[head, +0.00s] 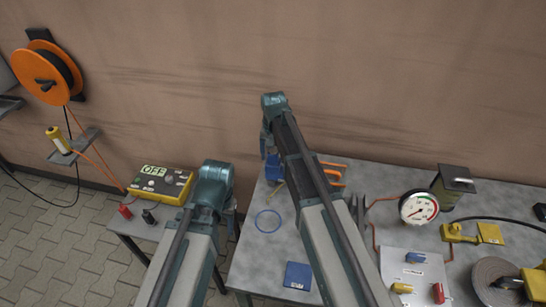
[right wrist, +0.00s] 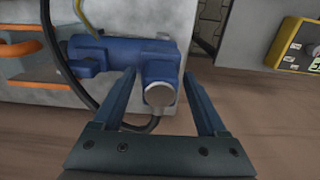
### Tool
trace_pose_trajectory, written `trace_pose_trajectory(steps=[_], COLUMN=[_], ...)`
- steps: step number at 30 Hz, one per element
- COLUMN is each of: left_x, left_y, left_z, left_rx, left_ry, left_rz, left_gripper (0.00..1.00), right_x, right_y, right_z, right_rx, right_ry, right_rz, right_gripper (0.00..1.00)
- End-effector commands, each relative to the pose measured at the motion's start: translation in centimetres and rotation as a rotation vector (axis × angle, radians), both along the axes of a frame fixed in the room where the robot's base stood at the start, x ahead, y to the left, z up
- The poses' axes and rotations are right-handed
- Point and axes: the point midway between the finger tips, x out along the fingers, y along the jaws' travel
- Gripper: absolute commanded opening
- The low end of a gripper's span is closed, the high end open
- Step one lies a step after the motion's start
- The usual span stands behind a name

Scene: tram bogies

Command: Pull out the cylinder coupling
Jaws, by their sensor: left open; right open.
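A blue cylinder body (right wrist: 105,58) lies across the grey table edge in the right wrist view. A round part with a pale metal face (right wrist: 159,94), perhaps the cylinder coupling, stands out from its right end. My right gripper (right wrist: 160,75) is open, with one finger on each side of this part; I cannot tell whether they touch it. In the head view the blue body (head: 272,168) shows partly behind my right arm, below my right gripper (head: 266,138). My left gripper (head: 233,218) is open at the table's left edge, largely hidden by its wrist.
A black hose (right wrist: 50,40) and a yellow line (right wrist: 84,17) run by the blue body. Orange bars (right wrist: 22,48) lie left of it. A yellow control box (head: 160,184) marked OFF stands on a side table. A gauge (head: 418,207) and other parts occupy the table's right.

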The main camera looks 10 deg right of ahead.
Motion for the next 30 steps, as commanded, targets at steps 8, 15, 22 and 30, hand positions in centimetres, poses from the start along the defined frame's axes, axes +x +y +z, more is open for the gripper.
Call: trace_pose_trajectory(steps=[8, 15, 22, 30], left_x=[0.00, 0.00, 0.00, 0.00], left_y=[0.00, 0.00, 0.00, 0.00], left_z=[0.00, 0.00, 0.00, 0.00], left_rx=[0.000, 0.000, 0.000, 0.000], left_ry=[0.000, 0.000, 0.000, 0.000], left_rz=[0.000, 0.000, 0.000, 0.000], left_gripper=[0.53, 0.53, 0.53, 0.53], right_x=[0.00, 0.00, 0.00, 0.00], right_y=[0.00, 0.00, 0.00, 0.01], right_z=[0.00, 0.00, 0.00, 0.00], right_rx=[0.000, 0.000, 0.000, 0.000], right_ry=[0.000, 0.000, 0.000, 0.000], right_rz=[0.000, 0.000, 0.000, 0.000], right_gripper=[0.75, 0.52, 0.10, 0.00])
